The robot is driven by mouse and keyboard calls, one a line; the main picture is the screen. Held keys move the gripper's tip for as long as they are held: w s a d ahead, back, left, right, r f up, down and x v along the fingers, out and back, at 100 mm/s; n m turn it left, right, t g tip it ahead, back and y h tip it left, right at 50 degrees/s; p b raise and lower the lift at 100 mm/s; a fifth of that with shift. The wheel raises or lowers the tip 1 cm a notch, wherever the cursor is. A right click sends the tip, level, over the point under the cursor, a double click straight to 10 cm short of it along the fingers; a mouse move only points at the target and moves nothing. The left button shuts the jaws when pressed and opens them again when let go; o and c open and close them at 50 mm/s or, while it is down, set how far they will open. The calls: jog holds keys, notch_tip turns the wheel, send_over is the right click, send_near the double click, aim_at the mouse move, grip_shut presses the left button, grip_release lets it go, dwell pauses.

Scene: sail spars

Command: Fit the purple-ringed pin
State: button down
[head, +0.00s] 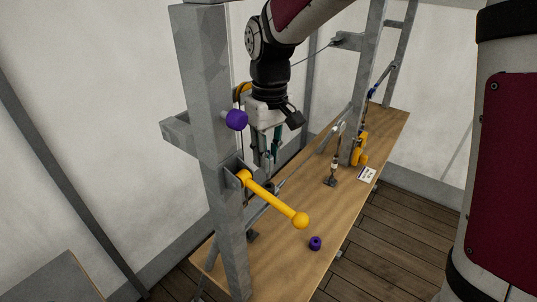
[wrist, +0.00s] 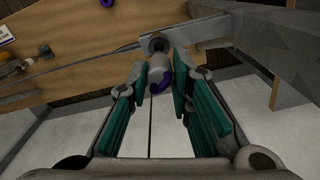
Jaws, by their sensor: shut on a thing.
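The purple-ringed pin (wrist: 160,82) shows in the wrist view as a purple ring around a grey body between my teal finger pads. My gripper (wrist: 159,74) is closed around it. Just beyond it is a grey round end with a dark hole (wrist: 158,43), on a grey bar; I cannot tell whether the pin touches it. In the head view my gripper (head: 265,163) points down behind the near grey post (head: 208,85); the pin is hidden there.
A small purple piece (head: 315,243) lies on the bench. A white card (head: 367,174) and yellow hardware (head: 360,150) are farther back.

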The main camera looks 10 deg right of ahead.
aim_at(269, 174)
jog(key=shift+f, duration=0.75)
jog(key=shift+f, duration=0.15)
dwell(0.8)
jog(key=shift+f, duration=0.35)
jog(key=shift+f, duration=0.65)
jog(key=shift+f, duration=0.4)
jog(key=shift+f, duration=0.45)
jog(key=c, duration=1.4)
grip_release()
jog(key=shift+o, duration=0.2)
